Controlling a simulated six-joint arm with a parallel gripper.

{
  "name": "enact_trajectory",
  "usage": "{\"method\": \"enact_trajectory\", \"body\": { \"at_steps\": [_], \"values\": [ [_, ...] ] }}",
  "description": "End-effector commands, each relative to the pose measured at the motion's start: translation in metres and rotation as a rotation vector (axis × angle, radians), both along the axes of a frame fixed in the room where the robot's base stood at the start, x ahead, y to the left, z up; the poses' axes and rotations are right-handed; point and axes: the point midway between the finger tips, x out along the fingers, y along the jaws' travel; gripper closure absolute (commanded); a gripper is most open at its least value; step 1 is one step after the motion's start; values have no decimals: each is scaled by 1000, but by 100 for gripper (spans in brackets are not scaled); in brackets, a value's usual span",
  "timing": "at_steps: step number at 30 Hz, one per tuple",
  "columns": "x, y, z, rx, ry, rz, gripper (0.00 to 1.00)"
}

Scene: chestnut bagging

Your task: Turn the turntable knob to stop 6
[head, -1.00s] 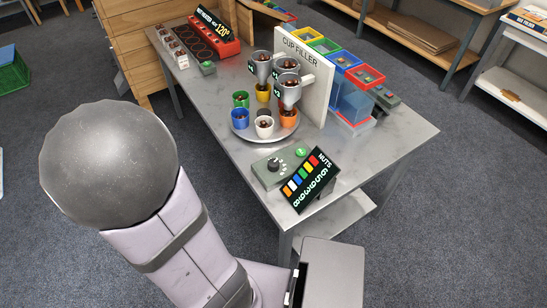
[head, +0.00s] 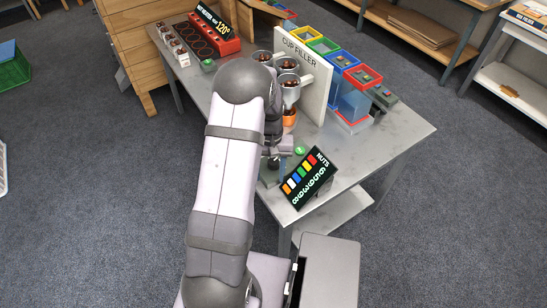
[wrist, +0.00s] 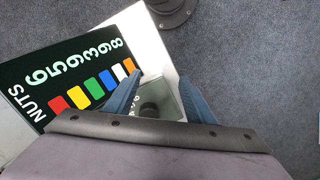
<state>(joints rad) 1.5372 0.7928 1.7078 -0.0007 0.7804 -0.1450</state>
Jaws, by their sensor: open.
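The dark round turntable knob (wrist: 149,110) shows in the wrist view between the two blue fingers of my gripper (wrist: 159,80), which are spread apart on either side of it. I cannot tell whether they touch it. Small white marks lie around the knob on its control box (wrist: 160,85); which stop it points at is too small to read. In the head view the control box (head: 268,174) is mostly hidden by my arm, with its green button (head: 300,150) showing. The turntable is hidden behind my arm; one orange cup (head: 289,117) shows there.
A black NUTS sign (head: 308,178) with coloured blocks and numbers stands close beside the control box. Behind it are the white CUP FILLER panel (head: 316,85) and metal funnels (head: 289,82). The table's right end (head: 390,135) is clear.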

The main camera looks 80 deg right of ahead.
Motion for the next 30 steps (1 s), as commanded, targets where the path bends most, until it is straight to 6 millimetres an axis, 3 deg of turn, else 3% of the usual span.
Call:
{"method": "enact_trajectory", "body": {
  "at_steps": [3, 7, 12, 20, 30],
  "values": [
    [3, -52, 24, -101, -10, 74, 51],
    [4, -86, 47, -167, -17, 192, 51],
    [4, -78, 46, -138, -27, 314, 51],
    [4, -78, 44, -137, -30, 346, 51],
    [4, -77, 11, -133, -30, 344, 51]
  ]
}}
